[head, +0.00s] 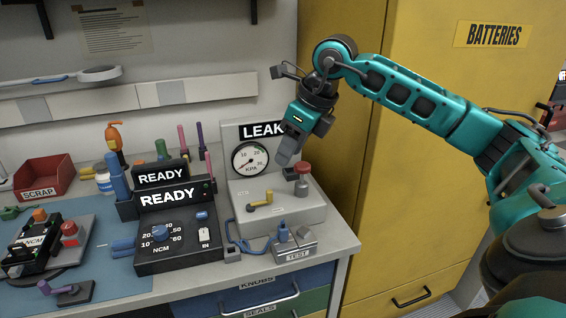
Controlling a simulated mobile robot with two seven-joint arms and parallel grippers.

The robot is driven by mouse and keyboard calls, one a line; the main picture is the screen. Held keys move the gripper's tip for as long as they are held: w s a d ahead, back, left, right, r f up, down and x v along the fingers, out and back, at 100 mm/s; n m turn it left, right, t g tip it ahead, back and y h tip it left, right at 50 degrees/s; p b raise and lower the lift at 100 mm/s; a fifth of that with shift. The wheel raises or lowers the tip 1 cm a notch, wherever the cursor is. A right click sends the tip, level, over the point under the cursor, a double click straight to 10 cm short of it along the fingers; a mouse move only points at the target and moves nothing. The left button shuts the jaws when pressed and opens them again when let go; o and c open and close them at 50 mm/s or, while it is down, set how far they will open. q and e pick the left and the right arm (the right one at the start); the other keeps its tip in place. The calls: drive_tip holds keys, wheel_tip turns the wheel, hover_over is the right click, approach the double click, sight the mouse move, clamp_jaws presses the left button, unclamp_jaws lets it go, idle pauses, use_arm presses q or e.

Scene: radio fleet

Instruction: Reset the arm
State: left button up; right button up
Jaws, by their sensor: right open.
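My right arm comes in from the right, in teal and dark grey. It reaches across the yellow cabinet. My right gripper (284,157) is open and empty. It hangs in the air in front of the leak tester's upper panel, pointing down, and covers part of the area beside the gauge. I cannot tell whether it touches anything. My left gripper is not in the head view.
The leak tester (301,214) has a red knob and a yellow lever. A black READY box (178,248) and a TEST fixture (296,247) stand on the bench. A red SCRAP bin (43,176) is at left. The yellow BATTERIES cabinet (440,190) stands at right.

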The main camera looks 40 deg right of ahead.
drive_tip(key=shift+s+r, duration=0.2)
drive_tip(key=shift+r, duration=0.2)
